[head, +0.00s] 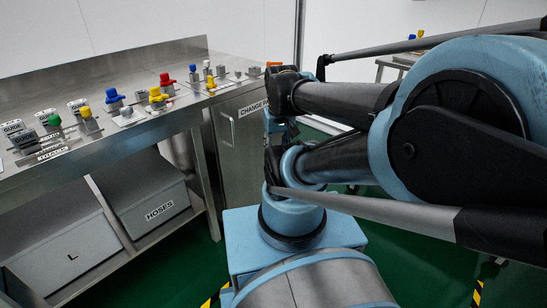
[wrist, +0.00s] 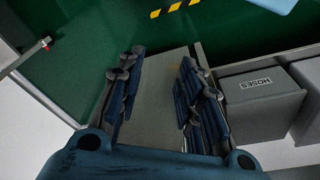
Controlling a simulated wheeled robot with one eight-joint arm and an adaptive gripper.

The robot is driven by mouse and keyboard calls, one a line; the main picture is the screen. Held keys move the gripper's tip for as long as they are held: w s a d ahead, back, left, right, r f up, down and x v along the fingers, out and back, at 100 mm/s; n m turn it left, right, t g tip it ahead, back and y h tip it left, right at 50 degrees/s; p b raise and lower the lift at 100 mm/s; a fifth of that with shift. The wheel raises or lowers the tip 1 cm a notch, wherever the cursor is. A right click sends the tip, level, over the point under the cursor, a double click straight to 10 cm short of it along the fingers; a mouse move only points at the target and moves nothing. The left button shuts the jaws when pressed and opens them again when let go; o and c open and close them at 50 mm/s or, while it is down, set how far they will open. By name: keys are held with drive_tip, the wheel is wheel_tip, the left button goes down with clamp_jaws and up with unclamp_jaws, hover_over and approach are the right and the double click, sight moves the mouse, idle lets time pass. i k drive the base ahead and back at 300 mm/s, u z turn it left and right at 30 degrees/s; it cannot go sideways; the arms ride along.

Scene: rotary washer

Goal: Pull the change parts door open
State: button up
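The change parts door (head: 240,155) is a grey metal panel at the right end of the bench. It looks shut in the head view, with a vertical bar handle (head: 231,131) on its left part and a partly covered "CHANGE PARTS" label (head: 253,108). My gripper (wrist: 158,95) shows in the wrist view with its two dark blue fingers spread wide apart. A grey panel (wrist: 160,75), probably the cabinet front, lies beyond the gap between them. I see nothing held. In the head view my arm mostly hides the gripper, to the right of the handle.
The steel bench (head: 125,125) carries colored valves and fittings. Below it are a "HOSES" box (head: 150,205), also in the wrist view (wrist: 258,100), and an "L" box (head: 70,255). Green floor (wrist: 90,65) is open before the cabinet. Yellow-black tape (wrist: 172,9) marks the floor.

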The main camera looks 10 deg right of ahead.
sight(238, 128)
drive_tip(key=u, duration=0.5)
drive_tip(key=k, duration=1.6)
drive_tip(key=z, duration=0.5)
drive_tip(key=i, duration=1)
